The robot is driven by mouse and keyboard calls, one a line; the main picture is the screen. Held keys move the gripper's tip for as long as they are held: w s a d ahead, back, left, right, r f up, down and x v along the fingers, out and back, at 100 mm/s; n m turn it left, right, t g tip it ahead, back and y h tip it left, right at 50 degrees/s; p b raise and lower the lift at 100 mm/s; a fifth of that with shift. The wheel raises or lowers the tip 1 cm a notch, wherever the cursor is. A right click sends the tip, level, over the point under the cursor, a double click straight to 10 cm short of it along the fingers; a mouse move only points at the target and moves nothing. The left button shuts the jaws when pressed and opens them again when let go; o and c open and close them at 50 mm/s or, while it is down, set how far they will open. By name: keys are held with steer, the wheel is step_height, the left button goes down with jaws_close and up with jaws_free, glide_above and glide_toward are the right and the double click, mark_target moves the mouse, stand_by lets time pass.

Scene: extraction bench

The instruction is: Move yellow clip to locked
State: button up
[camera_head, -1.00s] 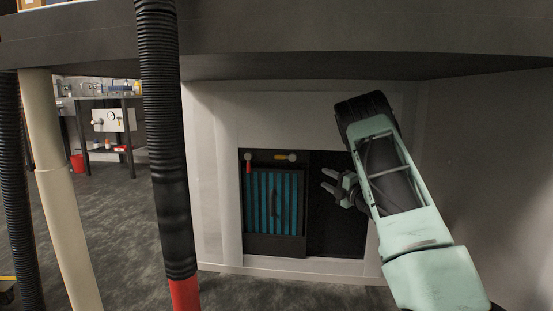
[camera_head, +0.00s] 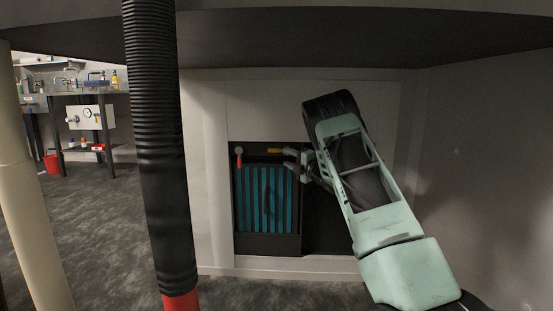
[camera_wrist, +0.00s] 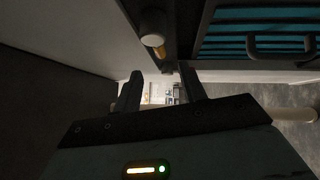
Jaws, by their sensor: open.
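The yellow clip (camera_head: 274,150) lies roughly level along the top of the dark recess, above the blue-striped filter panel (camera_head: 266,200). In the wrist view the yellow clip (camera_wrist: 160,51) shows beside a pale round knob (camera_wrist: 152,26), just above the gap between my fingers. My gripper (camera_head: 288,159) is open and empty, with its fingertips close to the right end of the clip. My gripper (camera_wrist: 160,80) also shows open in the wrist view. I cannot tell whether a finger touches the clip.
A red clip (camera_head: 239,159) hangs down at the panel's upper left. The panel has a dark handle (camera_head: 268,200). A ribbed black hose (camera_head: 158,150) hangs in front at left. The bench underside (camera_head: 340,40) is low overhead. A wall stands at right.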

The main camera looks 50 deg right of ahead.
mark_target(275, 151)
steer(key=w, duration=0.2)
steer(key=w+b, duration=0.1)
steer(key=w, duration=0.3)
steer(key=shift+d+r+b, duration=0.2)
steer(key=shift+r+b, duration=0.1)
steer(key=shift+b, duration=0.1)
steer(key=shift+w+r, duration=0.25)
steer(key=shift+w, duration=0.5)
jaws_close()
